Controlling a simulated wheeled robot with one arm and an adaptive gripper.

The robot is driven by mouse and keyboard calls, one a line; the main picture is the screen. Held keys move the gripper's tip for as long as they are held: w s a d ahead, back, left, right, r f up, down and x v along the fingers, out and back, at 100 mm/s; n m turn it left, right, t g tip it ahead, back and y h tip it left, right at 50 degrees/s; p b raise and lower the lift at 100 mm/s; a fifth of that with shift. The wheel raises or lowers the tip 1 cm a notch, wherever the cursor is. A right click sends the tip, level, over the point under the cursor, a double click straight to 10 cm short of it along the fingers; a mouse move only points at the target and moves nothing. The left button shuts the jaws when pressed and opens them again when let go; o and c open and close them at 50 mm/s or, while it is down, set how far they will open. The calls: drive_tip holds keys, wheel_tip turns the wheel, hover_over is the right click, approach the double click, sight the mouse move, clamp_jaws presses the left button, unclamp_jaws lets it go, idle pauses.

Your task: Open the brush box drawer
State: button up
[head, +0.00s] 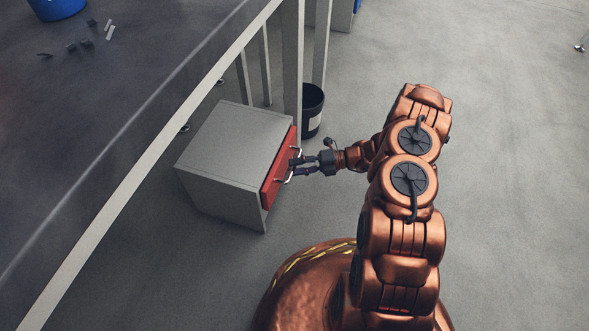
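The brush box (234,139) is a grey cabinet on the floor beside the table. Its red drawer front (271,186) faces right and looks flush or nearly flush with the cabinet. A pale metal handle (287,180) stands out from the red front. My gripper (293,167) reaches in from the right, its dark fingers spread apart at the handle. Whether the fingers touch the handle is too small to tell. The fingers partly cover the drawer front.
A dark table (110,130) with a pale edge and grey legs stands to the left. A black bin (312,112) is close behind the cabinet. A blue container (56,8) and small dark parts lie on the table. The floor at right is clear.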

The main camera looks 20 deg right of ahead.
drive_tip(key=shift+w+a+f, duration=0.1)
drive_tip(key=shift+w+a, duration=0.1)
drive_tip(key=shift+a, duration=0.4)
drive_tip(key=shift+c, duration=0.3)
clamp_jaws()
